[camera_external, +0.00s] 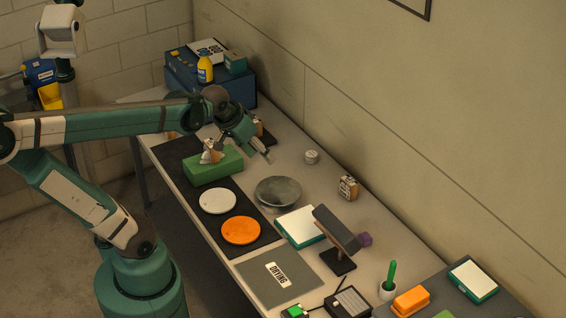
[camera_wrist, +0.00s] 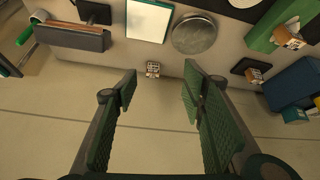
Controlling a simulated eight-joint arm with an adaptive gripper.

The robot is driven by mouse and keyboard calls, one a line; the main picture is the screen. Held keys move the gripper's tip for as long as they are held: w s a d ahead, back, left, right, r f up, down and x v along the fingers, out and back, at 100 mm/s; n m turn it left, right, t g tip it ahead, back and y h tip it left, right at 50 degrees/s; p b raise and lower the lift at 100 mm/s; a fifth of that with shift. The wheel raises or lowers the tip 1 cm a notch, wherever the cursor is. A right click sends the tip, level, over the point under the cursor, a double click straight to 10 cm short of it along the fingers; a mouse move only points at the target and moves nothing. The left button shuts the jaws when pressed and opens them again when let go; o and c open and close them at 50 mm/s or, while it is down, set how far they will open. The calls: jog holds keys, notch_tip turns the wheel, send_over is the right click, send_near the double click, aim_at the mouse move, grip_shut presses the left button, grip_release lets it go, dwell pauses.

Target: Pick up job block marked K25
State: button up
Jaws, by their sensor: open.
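Several small wooden blocks with printed labels are in view; the labels are too small to read, so I cannot tell which is K25. One block (camera_external: 348,187) stands on the bench near the wall; it shows in the wrist view (camera_wrist: 152,69) between my fingers but farther off. Another block (camera_wrist: 288,36) sits on a green box (camera_external: 215,168). A third block (camera_wrist: 254,75) is on a dark pad, partly hidden behind my arm in the external view. My gripper (camera_wrist: 160,82) is open and empty, above the bench near the green box (camera_external: 264,154).
A grey round dish (camera_external: 278,192) and a white-topped tray (camera_external: 300,227) lie mid-bench. A tilted dark panel on a stand (camera_external: 337,232) rises beside the tray. A small metal cylinder (camera_external: 312,157) stands near the wall. A blue case (camera_external: 180,77) stands at the far end.

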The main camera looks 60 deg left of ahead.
jog(key=w+a+f+n+g, duration=0.1)
jog(key=w+a+n, duration=0.25)
jog(key=a, duration=0.95)
jog(key=w+a+f+n+g+y+p, duration=0.15)
jog(key=w+a, duration=0.35)
jog(key=a, duration=0.8)
jog(key=w+a+f+n+g+h, duration=0.1)
jog(key=w+a+n+g, duration=0.2)
jog(key=a, duration=1.1)
jog(key=s+a+f+n, duration=0.2)
jog(key=s+a+f, duration=0.3)
jog(key=a, duration=0.7)
jog(key=s+a+f+n+h, duration=0.1)
jog(key=s+a+f+n, duration=0.2)
jog(key=a+f, duration=0.5)
jog(key=s+a+f+n, duration=0.2)
jog(key=s+a+f, duration=0.4)
jog(key=a, duration=1.1)
jog(key=shift+s+f+g+p, duration=0.35)
jog(key=shift+f+p, duration=0.05)
jog(key=shift+f, duration=0.3)
jog(key=shift+s+a+f, duration=0.2)
jog(key=shift+s+f, duration=0.1)
jog(key=shift+f, duration=1.3)
